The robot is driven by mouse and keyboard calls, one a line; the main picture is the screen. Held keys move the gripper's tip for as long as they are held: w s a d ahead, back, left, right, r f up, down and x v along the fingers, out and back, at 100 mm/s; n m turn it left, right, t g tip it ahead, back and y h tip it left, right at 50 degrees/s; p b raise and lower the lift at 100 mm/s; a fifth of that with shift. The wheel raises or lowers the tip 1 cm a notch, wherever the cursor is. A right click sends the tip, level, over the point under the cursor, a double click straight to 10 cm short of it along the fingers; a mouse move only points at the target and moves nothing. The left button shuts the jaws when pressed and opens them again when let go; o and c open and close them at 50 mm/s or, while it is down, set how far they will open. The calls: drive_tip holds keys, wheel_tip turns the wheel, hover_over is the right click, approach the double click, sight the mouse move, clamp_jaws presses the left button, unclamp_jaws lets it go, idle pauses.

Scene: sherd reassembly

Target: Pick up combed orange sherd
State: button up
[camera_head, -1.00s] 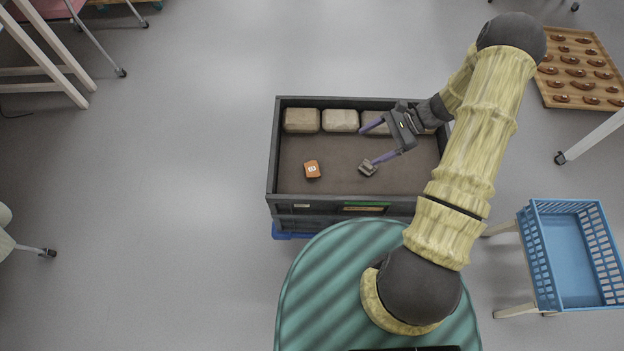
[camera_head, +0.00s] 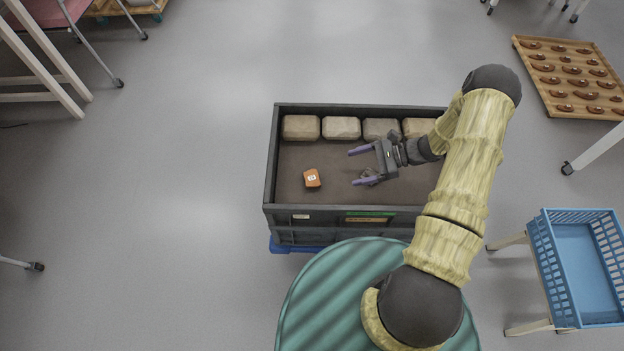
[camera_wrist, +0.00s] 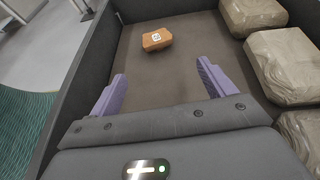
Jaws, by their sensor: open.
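The orange sherd (camera_head: 312,178) lies on the brown floor of the dark grey crate (camera_head: 270,160), in its left part, with a white label on top. In the wrist view the orange sherd (camera_wrist: 157,39) lies ahead of my gripper, a little left of the middle between the fingers. My gripper (camera_head: 357,167) is open, its purple fingers pointing left toward the sherd and apart from it. The wrist view shows my gripper (camera_wrist: 160,85) with nothing between its fingertips. Any combing on the sherd is too small to tell.
Several beige blocks (camera_head: 300,127) line the crate's back wall. A blue basket (camera_head: 577,265) stands at the right, and a wooden board with brown pieces (camera_head: 572,78) lies at the back right. The crate floor around the sherd is clear.

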sight(319, 177)
drive_tip(key=b+x, duration=0.1)
drive_tip(key=x, duration=0.6)
drive_tip(key=shift+a+f+b, duration=0.15)
drive_tip(key=shift+a+b, duration=0.15)
drive_tip(key=shift+a, duration=0.05)
drive_tip(key=b+x, duration=0.2)
drive_tip(key=x, duration=0.3)
drive_tip(key=shift+s+a, duration=0.15)
drive_tip(key=c, duration=1.1)
